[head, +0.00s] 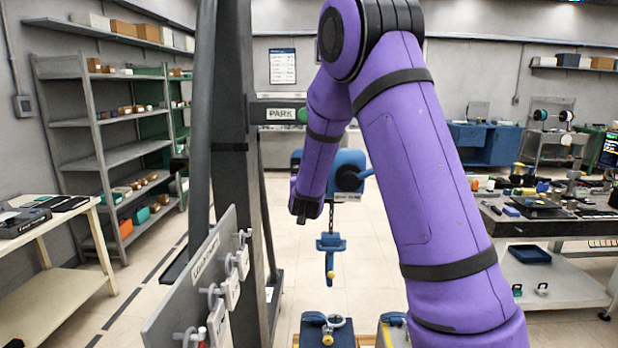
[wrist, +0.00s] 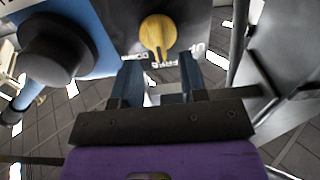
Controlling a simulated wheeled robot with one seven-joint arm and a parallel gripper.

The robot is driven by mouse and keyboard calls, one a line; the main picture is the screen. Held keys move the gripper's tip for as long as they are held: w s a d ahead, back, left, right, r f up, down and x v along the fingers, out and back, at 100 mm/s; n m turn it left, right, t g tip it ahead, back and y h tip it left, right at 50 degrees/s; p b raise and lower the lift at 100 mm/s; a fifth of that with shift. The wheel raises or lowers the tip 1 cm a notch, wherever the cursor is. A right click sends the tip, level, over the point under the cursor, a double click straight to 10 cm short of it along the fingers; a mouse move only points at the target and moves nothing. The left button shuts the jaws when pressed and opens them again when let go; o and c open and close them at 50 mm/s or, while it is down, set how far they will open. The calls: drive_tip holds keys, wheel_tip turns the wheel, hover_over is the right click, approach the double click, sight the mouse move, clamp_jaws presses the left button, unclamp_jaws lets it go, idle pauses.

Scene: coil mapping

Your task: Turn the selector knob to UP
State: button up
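The yellow selector knob (wrist: 158,33) shows at the top middle of the wrist view, on a dark panel (wrist: 118,22). Its narrow end points down in the picture, towards the middle label, which is partly legible and looks like PARK. The DOWN label (wrist: 140,67) lies to its left and the UP label (wrist: 197,50) to its right, both upside down. My gripper (wrist: 160,64) is open, its two fingers apart, with nothing between them. The fingertips are just below the knob in the picture; I see no contact. In the head view I cannot make out the knob.
A dark post (head: 232,150) and a lockout board (head: 190,290) stand at left. A blue housing (wrist: 85,30) with a dark round part is beside the panel.

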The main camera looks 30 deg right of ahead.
drive_tip(key=shift+x, duration=1.35)
drive_tip(key=shift+c, duration=0.2)
clamp_jaws()
drive_tip(key=shift+n, duration=0.3)
drive_tip(key=shift+w+a+f+n, duration=0.1)
drive_tip(key=shift+a+n, duration=0.05)
drive_tip(key=shift+n, duration=1.65)
drive_tip(key=shift+w+a+n, duration=0.1)
drive_tip(key=shift+a+n, duration=0.05)
drive_tip(key=shift+n, duration=1.65)
